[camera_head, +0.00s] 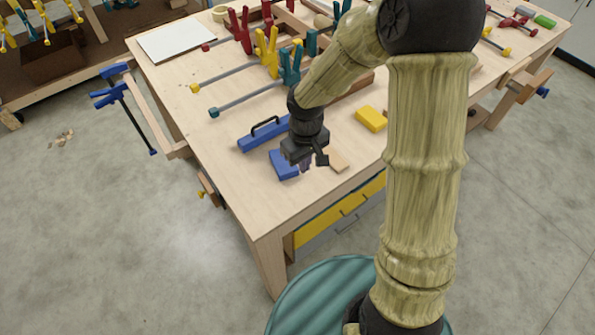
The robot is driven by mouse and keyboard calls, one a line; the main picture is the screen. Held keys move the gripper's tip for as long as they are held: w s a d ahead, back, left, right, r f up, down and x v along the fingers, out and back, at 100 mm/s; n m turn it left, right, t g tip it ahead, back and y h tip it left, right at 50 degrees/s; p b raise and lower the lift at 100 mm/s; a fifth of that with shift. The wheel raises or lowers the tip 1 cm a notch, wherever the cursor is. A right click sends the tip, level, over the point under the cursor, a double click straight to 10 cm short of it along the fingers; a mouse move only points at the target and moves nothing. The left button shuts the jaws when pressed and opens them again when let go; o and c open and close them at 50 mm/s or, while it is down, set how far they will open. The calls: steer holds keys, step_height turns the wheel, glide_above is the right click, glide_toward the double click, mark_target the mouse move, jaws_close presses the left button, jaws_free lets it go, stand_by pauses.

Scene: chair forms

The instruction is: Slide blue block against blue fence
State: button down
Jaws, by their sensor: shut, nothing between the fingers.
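The blue block (282,167) lies flat on the wooden workbench near its front left edge. The blue fence (258,137) is a long blue bar with a black handle, lying just behind the block. A narrow gap seems to show between block and fence, but my wrist covers their right ends. My gripper (306,166) is shut and empty, pointing down at the right side of the blue block. I cannot tell whether the fingers touch the block.
A small wooden piece (339,160) lies right of my gripper, and a yellow block (371,118) lies farther right. Several clamps (267,52) and a white board (176,41) are at the back of the workbench (200,128). The bench's front left corner is clear.

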mark_target(296, 181)
step_height(296, 181, down, 9)
steer(key=shift+f, duration=0.1)
steer(key=shift+w+a+f+p, duration=0.15)
steer(key=shift+w+a+p, duration=0.25)
steer(key=shift+w, duration=0.2)
steer(key=shift+w+a+f+p, duration=0.15)
steer(key=shift+w+a+p, duration=0.15)
steer(key=shift+w, duration=0.25)
steer(key=shift+w+a+f, duration=0.1)
steer(key=shift+w+a, duration=0.25)
steer(key=shift+w, duration=0.1)
steer(key=shift+w, duration=0.1)
